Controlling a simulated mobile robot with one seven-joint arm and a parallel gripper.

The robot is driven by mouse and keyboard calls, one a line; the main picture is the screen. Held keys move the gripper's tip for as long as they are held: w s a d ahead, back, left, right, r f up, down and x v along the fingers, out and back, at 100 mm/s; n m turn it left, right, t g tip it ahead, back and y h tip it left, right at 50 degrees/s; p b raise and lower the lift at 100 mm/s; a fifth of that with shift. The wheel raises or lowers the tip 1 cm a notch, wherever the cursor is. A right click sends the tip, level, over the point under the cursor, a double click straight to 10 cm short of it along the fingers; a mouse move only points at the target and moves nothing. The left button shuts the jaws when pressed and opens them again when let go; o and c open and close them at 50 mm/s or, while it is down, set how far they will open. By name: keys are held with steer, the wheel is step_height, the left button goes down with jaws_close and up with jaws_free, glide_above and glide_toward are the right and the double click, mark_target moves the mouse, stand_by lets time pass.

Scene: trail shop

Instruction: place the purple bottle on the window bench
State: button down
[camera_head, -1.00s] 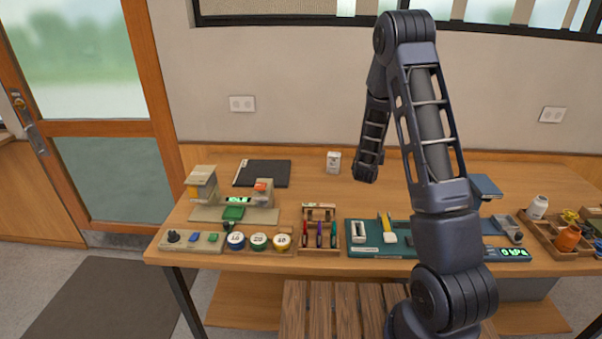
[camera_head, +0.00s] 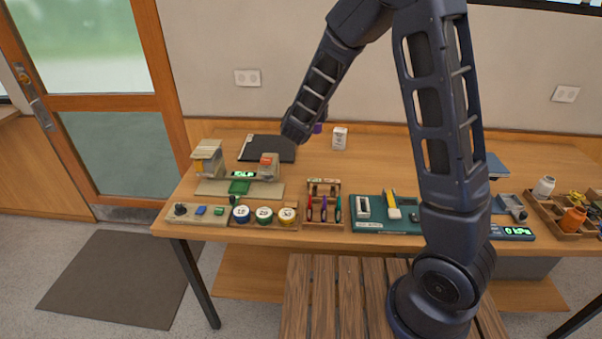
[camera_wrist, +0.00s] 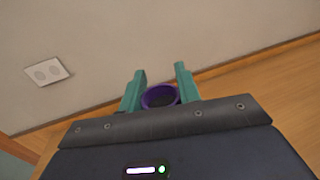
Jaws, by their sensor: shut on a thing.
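The purple bottle shows in the wrist view as a dark round opening with a purple rim (camera_wrist: 160,97). My gripper (camera_wrist: 158,90) has its two green fingers on either side of it and is shut on it. In the head view only a small purple patch of the bottle (camera_head: 317,128) shows beside the end of my arm, above the back of the wooden table. My arm hides the rest of it and the gripper there. I cannot tell whether the bottle touches the tabletop.
A small white box (camera_head: 339,139) stands just right of the bottle. A black mat (camera_head: 262,148) lies to its left. A scale, a pen rack (camera_head: 322,205), a green tray (camera_head: 372,226) and a wooden tray with bottles line the front. The table's middle (camera_head: 370,165) is clear. A slatted bench (camera_head: 325,290) stands in front.

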steer(key=shift+s+a+r, duration=0.25)
steer(key=shift+s+a, duration=0.2)
steer(key=shift+s+a+r, duration=0.2)
steer(key=shift+s+a, duration=0.4)
steer(key=shift+s, duration=0.05)
steer(key=shift+f, duration=0.35)
step_height(320, 180, down, 19)
steer(key=shift+f, duration=0.2)
steer(key=c, duration=1)
jaws_free()
